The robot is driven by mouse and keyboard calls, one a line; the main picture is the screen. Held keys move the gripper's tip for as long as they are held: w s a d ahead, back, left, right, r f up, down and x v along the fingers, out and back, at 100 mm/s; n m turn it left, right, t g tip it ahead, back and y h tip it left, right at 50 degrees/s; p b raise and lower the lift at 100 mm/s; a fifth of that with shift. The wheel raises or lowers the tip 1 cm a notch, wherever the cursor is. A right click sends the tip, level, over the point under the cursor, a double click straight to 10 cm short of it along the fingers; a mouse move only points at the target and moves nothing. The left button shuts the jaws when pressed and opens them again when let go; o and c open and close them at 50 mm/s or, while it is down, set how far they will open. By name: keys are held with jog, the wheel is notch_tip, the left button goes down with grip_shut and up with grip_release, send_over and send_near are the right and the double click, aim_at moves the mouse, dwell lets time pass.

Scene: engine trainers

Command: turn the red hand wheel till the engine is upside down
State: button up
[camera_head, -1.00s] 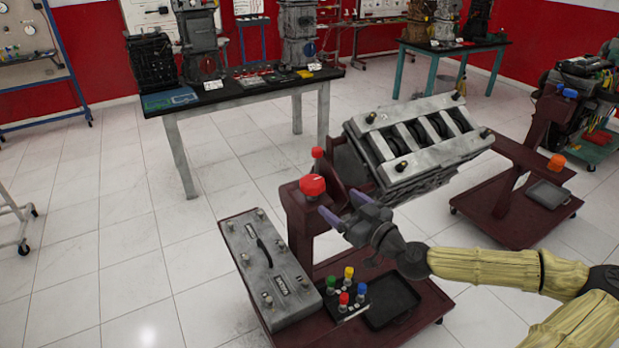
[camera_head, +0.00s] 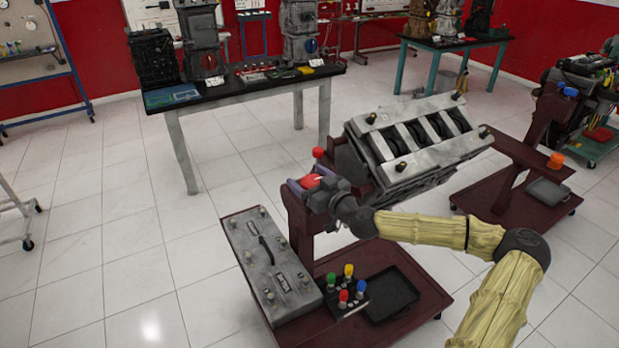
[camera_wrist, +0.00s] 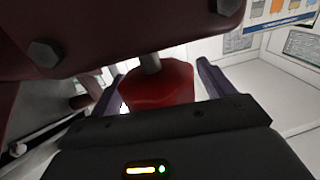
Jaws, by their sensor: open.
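The grey engine block (camera_head: 420,140) sits tilted on a dark red stand, its row of open cylinders facing up. The red hand wheel (camera_head: 312,181) is at the left end of the stand, partly hidden by my gripper (camera_head: 308,187). In the wrist view the red hand wheel (camera_wrist: 158,86) hangs on a short grey shaft between the two purple fingers of my gripper (camera_wrist: 160,88). The fingers are open, one on each side of the wheel. A gap shows at the right finger; contact at the left cannot be told.
A grey case (camera_head: 268,262), a block with several coloured knobs (camera_head: 345,290) and a black tray (camera_head: 391,295) lie on the stand's base. A smaller red knob (camera_head: 318,152) is just behind the wheel. Another engine stand (camera_head: 515,200) is at the right.

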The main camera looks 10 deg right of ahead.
jog(key=shift+c, duration=0.2)
jog(key=c, duration=0.9)
jog(key=shift+c, duration=0.2)
jog(key=shift+m+t+h, duration=0.3)
jog(key=shift+m+h, duration=0.1)
jog(key=shift+h, duration=0.2)
